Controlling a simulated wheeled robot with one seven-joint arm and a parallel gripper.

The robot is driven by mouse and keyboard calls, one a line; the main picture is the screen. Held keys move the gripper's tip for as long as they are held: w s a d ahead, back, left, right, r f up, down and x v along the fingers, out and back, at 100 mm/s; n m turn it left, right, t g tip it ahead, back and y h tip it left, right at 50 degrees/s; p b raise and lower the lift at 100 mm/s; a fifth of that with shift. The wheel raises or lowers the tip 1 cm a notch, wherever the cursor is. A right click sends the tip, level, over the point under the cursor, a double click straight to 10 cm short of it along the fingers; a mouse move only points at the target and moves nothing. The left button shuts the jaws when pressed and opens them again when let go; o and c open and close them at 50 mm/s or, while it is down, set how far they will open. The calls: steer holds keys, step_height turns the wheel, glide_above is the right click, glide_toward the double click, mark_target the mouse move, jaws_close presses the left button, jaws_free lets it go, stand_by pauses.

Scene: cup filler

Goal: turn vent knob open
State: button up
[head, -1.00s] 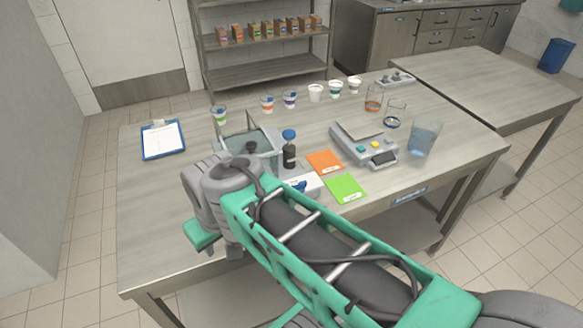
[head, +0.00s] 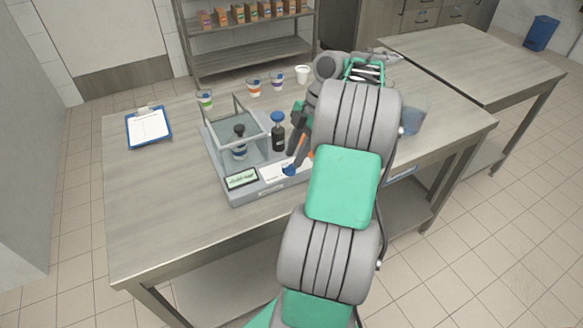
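The cup filler (head: 218,165) is a grey machine on the table, with a clear-walled chamber and a small screen at its front left. A blue knob (head: 289,170) sits on its front panel, at the right end of the white label. It is likely the vent knob; its exact setting is too small to read. My gripper (head: 296,159) points down, with dark fingers close above the blue knob. I cannot tell whether they touch it or how far apart they are. My arm hides the area right of the knob.
A dark bottle with a blue cap (head: 278,133) stands close left of my gripper. Several cups stand at the back, including a white cup (head: 302,75). A clipboard (head: 148,126) lies at the left. A blue-tinted beaker (head: 413,118) shows right of my arm. The left front table is clear.

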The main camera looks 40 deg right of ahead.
mark_target(290, 165)
steer(key=b+x, duration=0.1)
steer(key=x, duration=0.2)
steer(key=shift+c, duration=0.4)
jaws_close()
